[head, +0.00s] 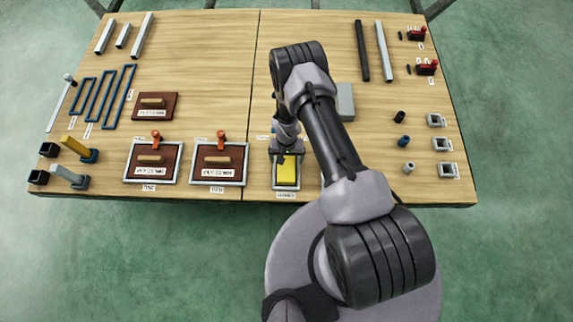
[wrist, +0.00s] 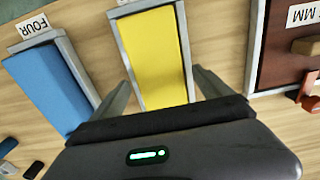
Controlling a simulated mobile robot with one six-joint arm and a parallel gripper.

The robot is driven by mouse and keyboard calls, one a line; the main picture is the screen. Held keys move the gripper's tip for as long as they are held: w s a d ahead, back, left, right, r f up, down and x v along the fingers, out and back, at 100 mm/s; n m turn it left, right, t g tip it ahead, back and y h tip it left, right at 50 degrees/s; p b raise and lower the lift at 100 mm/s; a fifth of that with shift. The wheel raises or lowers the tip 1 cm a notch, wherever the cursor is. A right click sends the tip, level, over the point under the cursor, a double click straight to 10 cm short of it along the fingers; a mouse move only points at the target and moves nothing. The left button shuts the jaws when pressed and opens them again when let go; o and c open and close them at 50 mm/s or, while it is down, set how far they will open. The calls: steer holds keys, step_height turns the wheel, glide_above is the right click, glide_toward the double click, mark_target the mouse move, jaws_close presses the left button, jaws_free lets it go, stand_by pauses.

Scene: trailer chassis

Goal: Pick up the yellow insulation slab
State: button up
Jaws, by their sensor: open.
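The yellow insulation slab (wrist: 155,62) lies flat in a grey frame (wrist: 187,45) in the wrist view. In the head view the slab (head: 286,170) is near the front edge of the table, partly covered by my gripper. My gripper (wrist: 162,95) is open, with one finger on each side of the framed slab. In the head view my gripper (head: 286,155) is above the back part of the slab. I cannot tell how far above the slab the fingertips are. Nothing is between the fingers in a grip.
In the wrist view a blue slab (wrist: 48,88) in a frame labelled FOUR lies to the left, and a brown panel with a handle (wrist: 305,46) lies to the right. In the head view framed brown panels (head: 219,163) stand left of the slab. Bare table (head: 200,60) lies behind.

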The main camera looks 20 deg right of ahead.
steer(key=shift+f, duration=0.85)
steer(key=shift+r, duration=0.15)
steer(key=c, duration=1.5)
steer(key=shift+r, duration=0.1)
